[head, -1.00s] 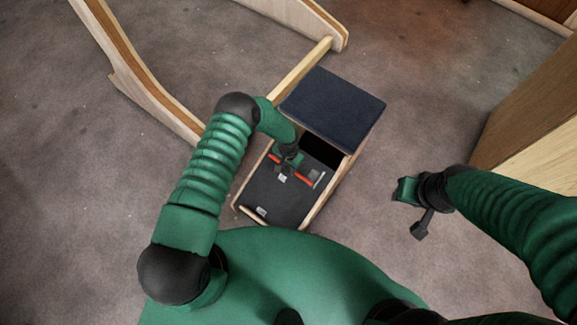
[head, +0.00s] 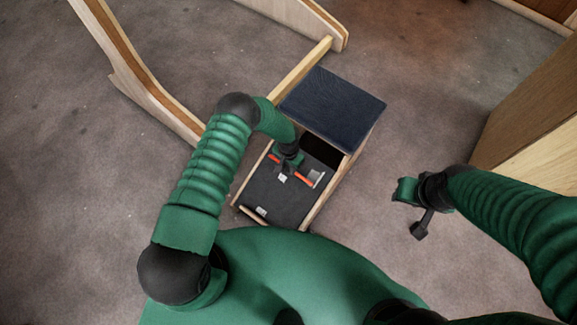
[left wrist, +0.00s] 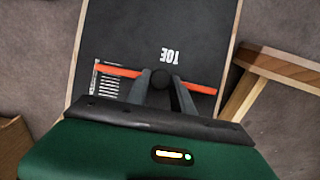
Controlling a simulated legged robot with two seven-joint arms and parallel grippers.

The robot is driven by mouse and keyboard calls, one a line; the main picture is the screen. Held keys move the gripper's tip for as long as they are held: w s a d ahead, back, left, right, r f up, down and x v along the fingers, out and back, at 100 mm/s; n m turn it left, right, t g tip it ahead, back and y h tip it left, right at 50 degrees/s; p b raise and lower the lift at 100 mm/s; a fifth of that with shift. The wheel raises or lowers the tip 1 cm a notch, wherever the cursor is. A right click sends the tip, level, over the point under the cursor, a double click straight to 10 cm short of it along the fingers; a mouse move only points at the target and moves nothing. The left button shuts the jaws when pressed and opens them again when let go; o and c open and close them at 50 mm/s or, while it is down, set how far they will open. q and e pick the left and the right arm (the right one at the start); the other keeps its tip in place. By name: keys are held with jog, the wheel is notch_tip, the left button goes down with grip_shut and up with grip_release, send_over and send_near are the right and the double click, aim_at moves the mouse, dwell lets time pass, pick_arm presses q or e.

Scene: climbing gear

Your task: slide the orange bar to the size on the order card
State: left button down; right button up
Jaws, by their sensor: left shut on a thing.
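The orange bar (head: 304,179) lies across a dark board marked TOE (head: 282,202). It also shows in the left wrist view (left wrist: 119,71), spanning most of the board's width. My left gripper (head: 285,168) is over the middle of the bar. In the left wrist view its fingers (left wrist: 160,84) are shut on a round black knob (left wrist: 160,77) at the bar's middle. A printed scale (left wrist: 108,80) lies under the bar's left end there; its figures are too small to read. I cannot make out the order card. My right gripper (head: 406,190) hangs away to the right; its jaws are unclear.
A dark padded seat top (head: 334,108) stands just beyond the board. A wooden rail (head: 301,69) and curved wooden frame (head: 150,100) lie behind and left. A wooden box (head: 530,115) stands at right. Carpet between is clear.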

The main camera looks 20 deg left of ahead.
pick_arm(q)
jog(key=shift+w, duration=0.2)
jog(key=shift+w+d+r+b, duration=0.25)
jog(key=shift+w+r+b, duration=0.05)
jog(key=shift+w+b, duration=0.45)
jog(key=shift+r, duration=0.1)
jog(key=c, duration=1.1)
grip_release()
notch_tip(320, 180, up, 17)
jog(key=p, duration=0.5)
jog(key=shift+p, duration=0.4)
